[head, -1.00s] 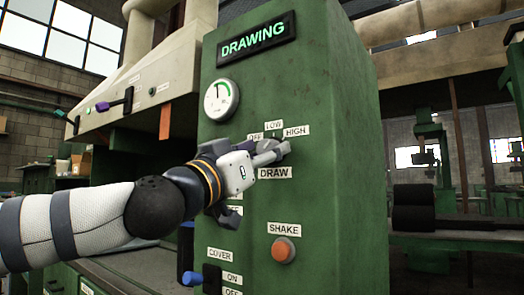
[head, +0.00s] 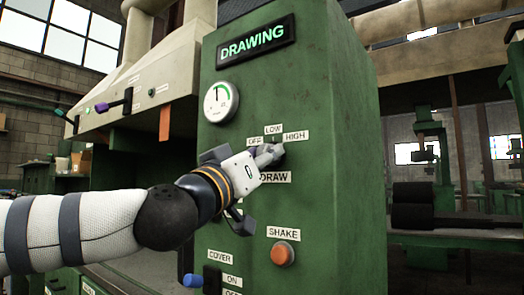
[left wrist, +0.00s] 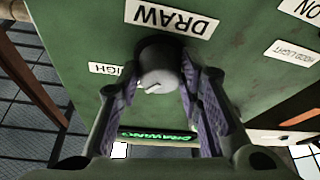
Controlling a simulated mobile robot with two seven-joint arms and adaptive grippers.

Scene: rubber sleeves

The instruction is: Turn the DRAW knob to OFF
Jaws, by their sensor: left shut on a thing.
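My left gripper (head: 270,153) is shut on the DRAW knob (left wrist: 160,68) on the front of the green machine panel (head: 325,200). In the left wrist view its two fingers clasp the knob from both sides. A short white mark shows on the knob's face; which label it lines up with is hard to tell. In the head view the fingers mostly hide the knob. The OFF label (head: 255,141) is at its upper left, LOW (head: 273,129) above, HIGH (head: 296,135) at upper right and DRAW (head: 275,177) below. My right gripper is not in view.
A round gauge (head: 221,102) sits above left of the knob, under the DRAWING sign (head: 252,39). An orange SHAKE button (head: 283,253) is below. A blue-ended COVER lever (head: 193,280) sticks out at lower left.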

